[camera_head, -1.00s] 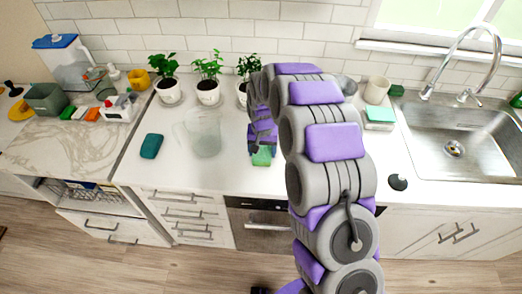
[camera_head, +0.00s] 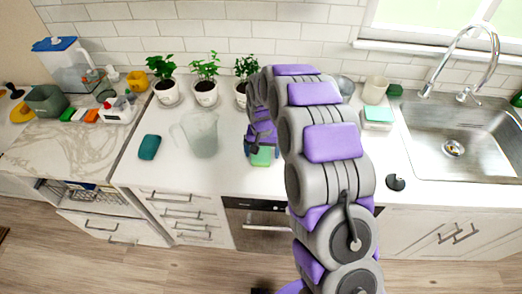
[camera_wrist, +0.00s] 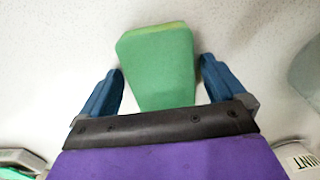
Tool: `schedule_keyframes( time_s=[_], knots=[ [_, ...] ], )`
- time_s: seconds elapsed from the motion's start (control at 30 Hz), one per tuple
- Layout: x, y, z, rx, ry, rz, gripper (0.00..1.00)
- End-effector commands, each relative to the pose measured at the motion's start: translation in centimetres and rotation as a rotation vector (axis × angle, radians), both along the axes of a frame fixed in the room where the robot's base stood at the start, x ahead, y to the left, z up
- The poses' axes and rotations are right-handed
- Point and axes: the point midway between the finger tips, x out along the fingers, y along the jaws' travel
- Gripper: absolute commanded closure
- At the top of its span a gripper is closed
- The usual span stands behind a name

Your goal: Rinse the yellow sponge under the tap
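A sponge (camera_wrist: 160,65) with a green top and a yellow edge lies on the white counter. It shows as a small green patch (camera_head: 262,157) below my gripper in the head view. My gripper (camera_wrist: 162,80) is open, with one blue finger on each side of the sponge. Gaps show between both fingers and the sponge in the wrist view. The near end of the sponge is hidden by the gripper's dark edge. The chrome tap (camera_head: 486,45) arches over the steel sink (camera_head: 480,140) at the right.
A clear pitcher (camera_head: 201,135) and a teal block (camera_head: 149,147) stand left of my gripper. Potted plants (camera_head: 206,92) line the wall. A cup (camera_head: 375,89), a stacked box with a teal top (camera_head: 379,115) and a dark round object (camera_head: 396,182) lie between my arm and the sink.

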Motion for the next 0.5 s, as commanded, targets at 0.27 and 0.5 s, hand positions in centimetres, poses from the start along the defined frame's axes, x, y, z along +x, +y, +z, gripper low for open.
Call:
schedule_keyframes(
  time_s=[0.27,0.5],
  knots=[
    [0.0,0.2,0.5,-0.001,-0.002,0.001,0.03],
    [0.0,0.0,3.6,0.001,-0.003,0.0,0.03]
  ],
)
